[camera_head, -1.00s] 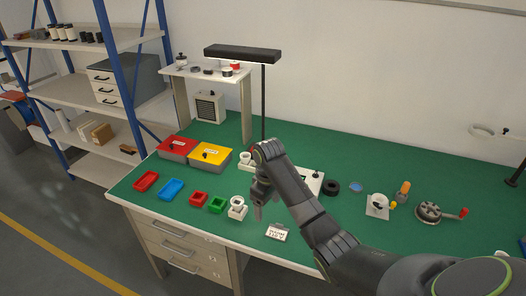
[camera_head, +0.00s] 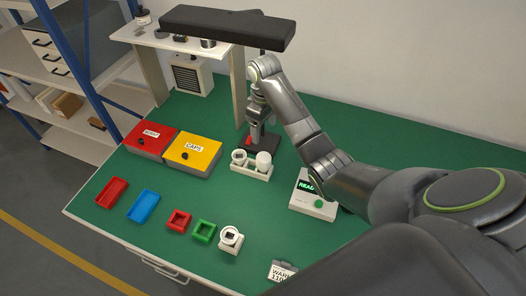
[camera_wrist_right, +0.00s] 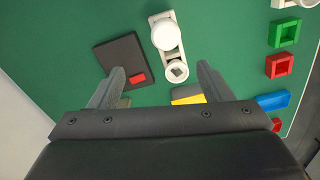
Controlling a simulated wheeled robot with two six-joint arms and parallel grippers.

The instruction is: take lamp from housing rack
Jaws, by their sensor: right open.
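The housing rack (camera_head: 252,174) is a small white block on the green bench, in front of the lamp stand. It bears a white rounded lamp (camera_head: 264,161) at its right end and an open round holder (camera_head: 239,157) with a square hole at its left end. My right gripper (camera_head: 257,142) is just behind and above the rack, pointing down. In the right wrist view its open, empty fingers (camera_wrist_right: 162,70) straddle the open holder (camera_wrist_right: 176,72), with the white lamp (camera_wrist_right: 166,35) farther up the picture. My left gripper is not in view.
A dark stand base (camera_wrist_right: 121,60) is close to one finger. Red (camera_head: 150,138) and yellow (camera_head: 193,150) boxes stand left of the rack. A display unit (camera_head: 313,198) stands to the right. Small trays and sockets line the front. A dark lamp bar (camera_head: 228,25) hangs above.

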